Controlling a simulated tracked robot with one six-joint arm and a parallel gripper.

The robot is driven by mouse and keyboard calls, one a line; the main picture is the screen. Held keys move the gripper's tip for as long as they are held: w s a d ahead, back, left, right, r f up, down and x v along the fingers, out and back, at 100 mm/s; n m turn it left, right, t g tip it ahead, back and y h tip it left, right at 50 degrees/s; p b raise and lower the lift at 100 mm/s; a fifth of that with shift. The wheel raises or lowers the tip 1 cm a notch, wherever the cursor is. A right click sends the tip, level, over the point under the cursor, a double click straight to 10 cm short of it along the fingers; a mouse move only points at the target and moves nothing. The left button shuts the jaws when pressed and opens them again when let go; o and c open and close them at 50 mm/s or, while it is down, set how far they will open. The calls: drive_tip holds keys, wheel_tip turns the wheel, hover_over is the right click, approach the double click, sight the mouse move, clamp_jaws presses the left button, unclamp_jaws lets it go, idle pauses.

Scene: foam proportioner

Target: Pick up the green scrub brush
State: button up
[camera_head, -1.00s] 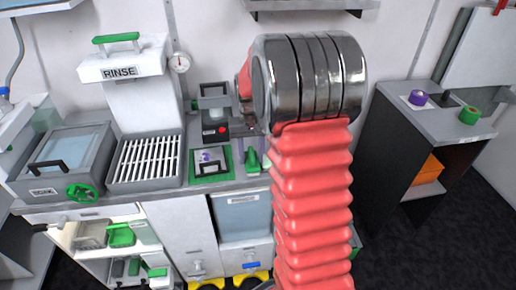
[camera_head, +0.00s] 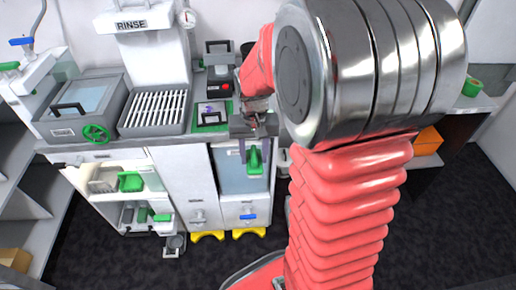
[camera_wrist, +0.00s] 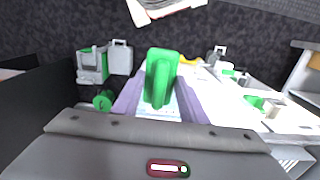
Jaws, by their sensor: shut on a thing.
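The green scrub brush (camera_head: 254,161) is between the pale purple fingers of my gripper (camera_head: 254,153), in front of the counter's front panel in the head view. In the wrist view the brush (camera_wrist: 162,76) stands up between the two fingers of my gripper (camera_wrist: 159,100), with a whitish underside below it. My gripper is shut on it. My red and chrome arm covers the right middle of the head view.
The counter holds a sink with a green valve wheel (camera_head: 96,134), a slatted drain tray (camera_head: 154,112) and a device with a red button (camera_head: 220,86). Open shelves (camera_head: 127,180) hold green items below. Yellow feet (camera_head: 208,236) stand on the dark floor.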

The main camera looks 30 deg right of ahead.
drive_tip(key=shift+s+a, duration=0.1)
drive_tip(key=shift+s, duration=0.25)
drive_tip(key=o, duration=0.5)
drive_tip(key=c, duration=0.4)
drive_tip(key=shift+o, duration=0.2)
drive_tip(key=shift+w+a, duration=0.15)
drive_tip(key=shift+w, duration=0.25)
drive_tip(key=w+a+f+n, duration=0.1)
drive_tip(key=w+a+n, duration=0.4)
drive_tip(key=w+a, duration=0.7)
drive_tip(key=shift+w+n, duration=0.3)
drive_tip(key=shift+w, duration=0.45)
